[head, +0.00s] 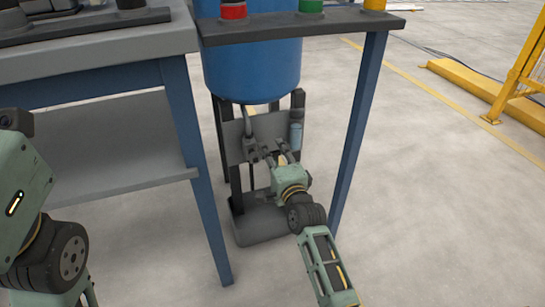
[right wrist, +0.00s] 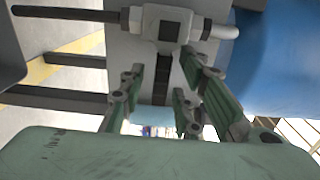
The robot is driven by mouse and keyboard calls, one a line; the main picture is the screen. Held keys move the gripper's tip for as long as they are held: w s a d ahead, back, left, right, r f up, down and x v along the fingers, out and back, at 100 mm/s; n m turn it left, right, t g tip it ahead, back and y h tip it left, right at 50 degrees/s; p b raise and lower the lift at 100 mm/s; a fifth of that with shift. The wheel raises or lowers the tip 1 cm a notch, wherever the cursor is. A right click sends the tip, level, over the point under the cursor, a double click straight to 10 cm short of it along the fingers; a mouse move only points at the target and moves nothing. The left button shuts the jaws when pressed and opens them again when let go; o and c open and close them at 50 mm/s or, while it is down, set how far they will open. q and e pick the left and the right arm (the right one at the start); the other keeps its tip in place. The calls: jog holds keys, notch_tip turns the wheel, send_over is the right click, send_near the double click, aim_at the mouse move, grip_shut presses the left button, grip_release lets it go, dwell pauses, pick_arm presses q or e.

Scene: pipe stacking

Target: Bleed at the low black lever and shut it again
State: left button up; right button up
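The black lever (right wrist: 162,72) hangs down from a pale grey valve body (right wrist: 163,24) in the right wrist view. My right gripper (right wrist: 168,78) is open, with one finger on each side of the lever. Gaps show between the lever and both fingers. In the head view my right gripper (head: 270,157) reaches in under the blue tank (head: 250,60), close to a small dark valve (head: 252,147) in front of a grey plate. The lever is too small to make out there. My left arm shows at the left edge, but its gripper is out of view.
A blue-legged workbench (head: 110,45) with a lower shelf (head: 110,145) stands left. A dark rail (head: 335,22) with red, green and yellow pieces crosses above my right gripper, on a blue post (head: 360,120). A grey container (head: 262,224) sits below.

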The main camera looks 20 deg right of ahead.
grip_shut()
dwell(0.6)
